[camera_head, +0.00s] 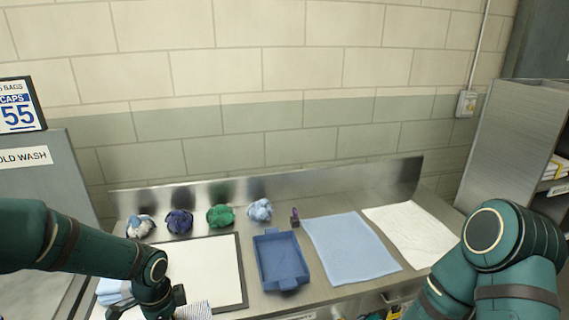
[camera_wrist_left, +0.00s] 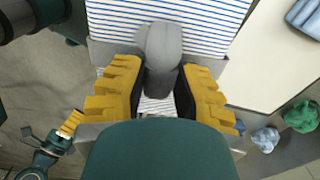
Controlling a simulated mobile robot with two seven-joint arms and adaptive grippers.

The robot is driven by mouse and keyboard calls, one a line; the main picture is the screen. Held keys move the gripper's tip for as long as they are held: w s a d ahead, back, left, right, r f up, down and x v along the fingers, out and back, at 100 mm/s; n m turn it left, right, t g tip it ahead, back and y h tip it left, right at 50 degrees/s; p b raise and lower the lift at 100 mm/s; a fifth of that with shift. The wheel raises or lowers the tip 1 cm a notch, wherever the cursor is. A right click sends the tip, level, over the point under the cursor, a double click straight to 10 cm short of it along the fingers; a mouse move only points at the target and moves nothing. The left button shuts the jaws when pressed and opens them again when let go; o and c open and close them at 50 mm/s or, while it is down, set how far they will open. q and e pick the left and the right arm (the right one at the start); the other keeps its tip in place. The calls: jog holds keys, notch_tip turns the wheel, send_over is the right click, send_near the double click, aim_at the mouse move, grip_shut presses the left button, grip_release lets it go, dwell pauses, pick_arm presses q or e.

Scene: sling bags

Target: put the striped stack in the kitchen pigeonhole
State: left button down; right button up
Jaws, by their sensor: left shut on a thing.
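The striped stack, white with thin blue lines, shows at the bottom edge in the head view (camera_head: 195,310) and at the top of the left wrist view (camera_wrist_left: 205,22). My left gripper (camera_wrist_left: 160,95) is shut on it; a rounded grey part between the yellow fingers hides the grip. In the head view the left gripper (camera_head: 150,308) is at the bottom edge, beside the stack. My right arm stands at the right; its gripper is outside the head view, but small yellow fingers show at lower left in the left wrist view (camera_wrist_left: 72,123). No pigeonhole label reading kitchen is legible.
A grey shelf unit (camera_head: 515,135) with labelled compartments stands at right. On the steel counter are a blue tray (camera_head: 282,262), a light blue cloth (camera_head: 350,248), a white cloth (camera_head: 412,233), a dark-edged white board (camera_head: 205,262) and several crumpled cloths, one green (camera_head: 220,216).

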pick_arm(q)
jog(key=shift+w+d+f+n, duration=0.3)
jog(key=shift+d+n, duration=0.2)
jog(key=shift+n, duration=0.1)
jog(key=shift+w+d+f+n, duration=0.3)
jog(key=shift+d+n, duration=0.15)
jog(key=shift+n, duration=0.15)
jog(key=d+n, duration=0.1)
jog(key=n, duration=0.1)
jog(key=d+f+n, duration=0.1)
jog(key=n, duration=0.1)
jog(key=d+f+n, duration=0.1)
jog(key=d+n, duration=0.1)
jog(key=shift+s+d+n, duration=0.1)
jog(key=shift+s+n, duration=0.15)
jog(key=shift+n, duration=0.15)
jog(key=n, duration=0.1)
jog(key=d+n, duration=0.2)
jog(key=shift+s+f+n, duration=0.3)
jog(key=shift+f, duration=0.1)
notch_tip(320, 180, down, 10)
jog(key=b, duration=0.9)
jog(key=shift+n+b, duration=0.3)
jog(key=shift+b, duration=0.05)
pick_arm(e)
notch_tip(320, 180, down, 11)
jog(key=shift+a, duration=0.25)
